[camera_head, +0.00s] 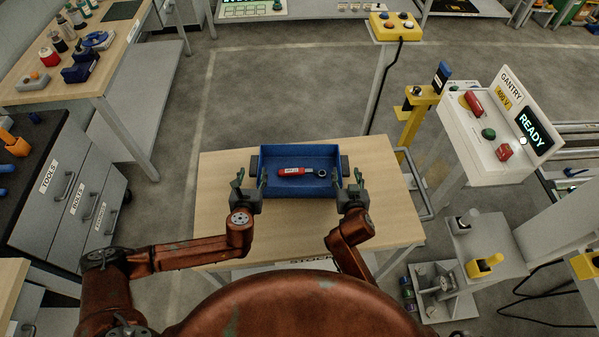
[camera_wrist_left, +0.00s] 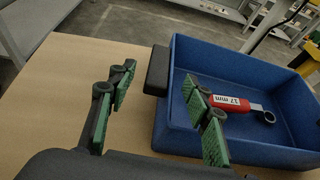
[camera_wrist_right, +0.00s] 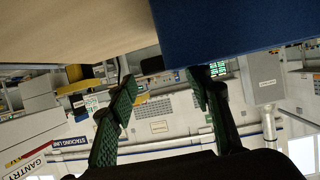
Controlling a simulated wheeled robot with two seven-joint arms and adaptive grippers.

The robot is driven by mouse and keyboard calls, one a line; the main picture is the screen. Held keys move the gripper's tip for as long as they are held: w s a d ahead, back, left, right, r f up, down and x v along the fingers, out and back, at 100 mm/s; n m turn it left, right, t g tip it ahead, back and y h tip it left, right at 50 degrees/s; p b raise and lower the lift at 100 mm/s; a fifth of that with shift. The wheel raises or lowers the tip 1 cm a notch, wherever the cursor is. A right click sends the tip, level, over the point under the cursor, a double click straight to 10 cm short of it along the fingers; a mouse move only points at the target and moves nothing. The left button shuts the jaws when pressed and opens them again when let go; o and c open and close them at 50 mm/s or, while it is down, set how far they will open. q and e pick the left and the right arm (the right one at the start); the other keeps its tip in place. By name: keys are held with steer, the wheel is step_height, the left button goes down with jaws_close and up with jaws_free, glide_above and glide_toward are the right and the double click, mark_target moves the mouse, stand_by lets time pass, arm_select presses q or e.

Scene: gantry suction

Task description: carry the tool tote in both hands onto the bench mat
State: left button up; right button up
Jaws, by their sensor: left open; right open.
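The blue tool tote (camera_head: 270,188) sits on a wooden table (camera_head: 225,215) in front of me. A red-handled 17 mm wrench (camera_head: 292,171) lies in it. The tote has a dark handle (camera_wrist_left: 157,70) on its left side and another dark handle (camera_head: 345,163) on its right side. My left gripper (camera_head: 250,181) is open at the left handle, its fingers to either side and short of it. My right gripper (camera_head: 349,181) is open at the right handle; in the right wrist view that handle (camera_wrist_right: 152,65) shows between the fingertips. A dark flat sheet (camera_head: 122,10), perhaps the bench mat, lies on the far-left bench.
The far-left bench (camera_head: 113,42) holds bottles and tools. A grey drawer cabinet (camera_head: 75,185) stands at left. At right are the gantry control panel (camera_head: 500,135) and a yellow button box (camera_head: 396,27) on a post. The floor (camera_head: 270,90) beyond the table is clear.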

mark_target(254, 168)
arm_select(q)
steer(key=x, duration=0.5)
steer(key=shift+w+f, duration=0.2)
steer(key=shift+w, duration=0.15)
arm_select(e)
steer(key=x, duration=0.5)
steer(key=shift+w+f, duration=0.2)
steer(key=shift+w, duration=0.15)
arm_select(q)
steer(key=shift+c, duration=0.5)
arm_select(e)
steer(key=shift+c, duration=0.5)
arm_select(q)
jaws_close()
arm_select(e)
jaws_close()
arm_select(q)
steer(key=shift+r, duration=0.1)
arm_select(e)
steer(key=shift+r, duration=0.1)
